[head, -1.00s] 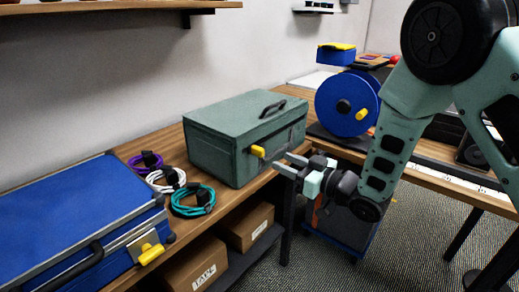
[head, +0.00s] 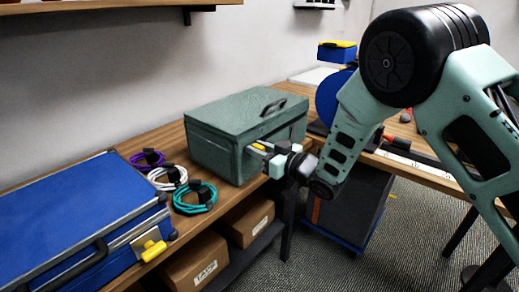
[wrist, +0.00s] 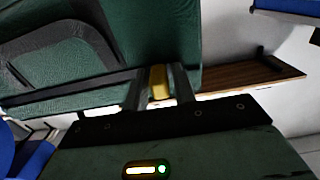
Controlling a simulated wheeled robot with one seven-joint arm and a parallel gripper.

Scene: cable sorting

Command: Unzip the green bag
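The green bag (head: 225,128) is a boxy case with a dark handle on its lid, standing on the wooden bench. Its yellow zipper pull (head: 258,146) is at the upper edge of the side facing me. My gripper (head: 263,149) is at that pull, partly covering it in the head view. In the wrist view the yellow pull (wrist: 158,82) lies between my two fingers (wrist: 159,90), one on each side, with narrow gaps showing. The fingers look open around it. The zipper line beyond my gripper is partly hidden.
A blue case (head: 75,215) with a yellow latch stands at the left. Coiled purple, white and teal cables (head: 195,198) lie between it and the bag. A blue reel (head: 330,97) stands behind my arm. Cardboard boxes (head: 195,262) sit on the shelf below.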

